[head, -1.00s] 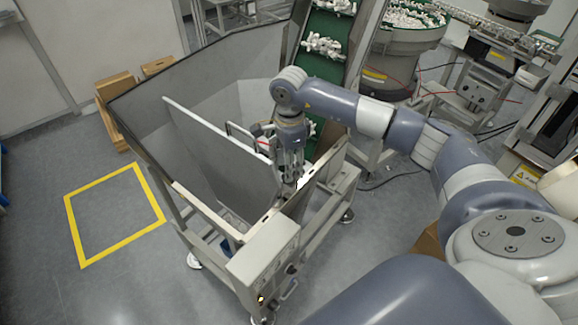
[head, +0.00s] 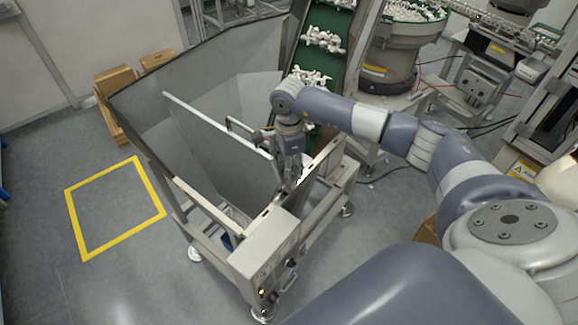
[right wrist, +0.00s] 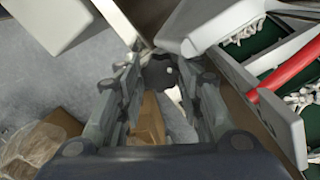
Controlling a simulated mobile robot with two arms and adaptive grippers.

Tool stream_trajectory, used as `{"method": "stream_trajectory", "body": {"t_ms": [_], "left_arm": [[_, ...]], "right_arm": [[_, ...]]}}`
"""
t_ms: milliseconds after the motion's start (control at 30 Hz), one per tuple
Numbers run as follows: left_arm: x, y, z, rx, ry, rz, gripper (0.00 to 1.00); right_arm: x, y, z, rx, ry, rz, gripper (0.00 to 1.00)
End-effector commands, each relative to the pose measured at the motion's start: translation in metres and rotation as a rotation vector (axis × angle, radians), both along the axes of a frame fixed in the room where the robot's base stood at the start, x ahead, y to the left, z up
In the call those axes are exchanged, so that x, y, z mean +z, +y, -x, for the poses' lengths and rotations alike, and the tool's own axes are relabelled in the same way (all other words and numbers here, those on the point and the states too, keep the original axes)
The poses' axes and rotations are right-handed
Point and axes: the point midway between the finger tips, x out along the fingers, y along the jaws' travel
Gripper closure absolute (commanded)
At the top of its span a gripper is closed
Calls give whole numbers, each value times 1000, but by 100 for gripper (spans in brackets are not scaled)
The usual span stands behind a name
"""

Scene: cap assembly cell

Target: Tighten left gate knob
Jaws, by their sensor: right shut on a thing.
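The left gate knob appears to be the dark, rounded piece (right wrist: 160,72) at the fingertips in the right wrist view. My right gripper (right wrist: 160,85) is shut on it, with one finger on each side. In the head view my right gripper (head: 288,183) points down at the near rim of the hopper, and it hides the knob there. A grey gate plate (head: 205,140) stands slanted inside the hopper (head: 150,85), left of the gripper. My left gripper is not in view.
A green conveyor (head: 325,30) carrying white parts rises just behind my right gripper. A grey box (head: 265,245) sits on the frame's near corner. A red bar (right wrist: 285,68) lies close on the right in the wrist view. Cardboard boxes (head: 118,90) stand left of the hopper.

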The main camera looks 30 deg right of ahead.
Motion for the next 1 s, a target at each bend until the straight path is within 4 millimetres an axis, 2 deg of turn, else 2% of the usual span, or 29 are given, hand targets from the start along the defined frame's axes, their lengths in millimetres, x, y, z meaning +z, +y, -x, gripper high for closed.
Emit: {"method": "stream_trajectory", "body": {"t_ms": [267, 700, 1000], "left_arm": [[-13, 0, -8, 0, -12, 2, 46], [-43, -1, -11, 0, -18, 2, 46], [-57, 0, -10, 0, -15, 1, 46]], "right_arm": [[-1, 0, -1, -107, -5, -1, 90], [-1, 0, -2, -475, -5, -2, 90], [1, 0, -2, -685, -6, -2, 90]]}}
